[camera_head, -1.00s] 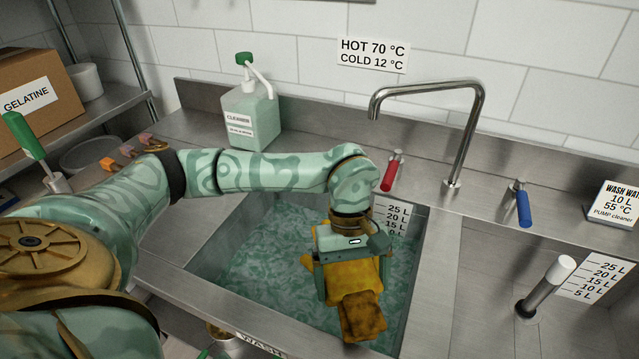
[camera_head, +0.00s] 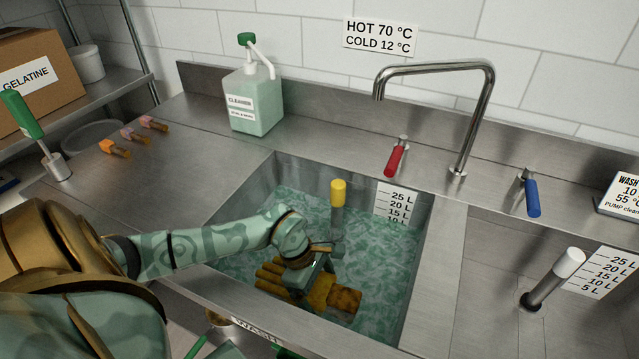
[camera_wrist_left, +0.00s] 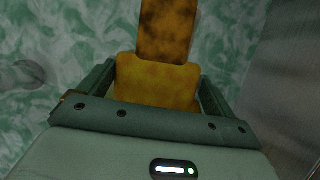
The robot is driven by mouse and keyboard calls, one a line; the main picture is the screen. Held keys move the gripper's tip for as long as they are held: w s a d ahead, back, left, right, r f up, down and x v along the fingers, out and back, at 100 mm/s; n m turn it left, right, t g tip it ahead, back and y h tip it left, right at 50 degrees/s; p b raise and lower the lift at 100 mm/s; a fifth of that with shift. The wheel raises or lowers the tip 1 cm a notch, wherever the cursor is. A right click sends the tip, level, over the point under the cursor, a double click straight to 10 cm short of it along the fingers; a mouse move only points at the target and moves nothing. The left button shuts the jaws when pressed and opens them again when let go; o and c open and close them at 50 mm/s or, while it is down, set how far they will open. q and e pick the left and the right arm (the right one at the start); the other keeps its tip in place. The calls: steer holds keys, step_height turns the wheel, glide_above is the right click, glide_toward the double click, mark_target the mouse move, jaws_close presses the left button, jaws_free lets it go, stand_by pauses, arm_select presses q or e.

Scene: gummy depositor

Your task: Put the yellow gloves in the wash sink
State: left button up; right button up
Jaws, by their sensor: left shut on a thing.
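The yellow gloves (camera_head: 343,298), with brown stains, are inside the wash sink (camera_head: 425,250), low at the water's surface. My left gripper (camera_head: 312,285) is shut on them and reaches down into the basin. In the left wrist view the gloves (camera_wrist_left: 160,80) sit between the fingers, with green-white water around them. How deep they sit in the water is hard to tell. The sink holds marbled green water (camera_head: 375,250) and a yellow-topped standpipe (camera_head: 338,195). My right gripper is not in view.
A curved tap (camera_head: 480,100), red lever (camera_head: 396,160) and blue lever (camera_head: 531,195) stand behind the sink. A cleaner pump bottle (camera_head: 254,105) stands at back left. A second basin with a white-topped pipe (camera_head: 568,263) is at right. Several small coloured pieces (camera_head: 115,148) lie left.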

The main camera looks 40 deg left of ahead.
arm_select(q)
steer(key=shift+f+b, duration=0.35)
steer(key=shift+f, duration=1.1)
steer(key=shift+f, duration=0.1)
steer(key=o, duration=0.8)
steer(key=shift+o, duration=0.2)
steer(key=shift+r, duration=0.2)
steer(key=p+v, duration=0.3)
steer(key=v, duration=0.9)
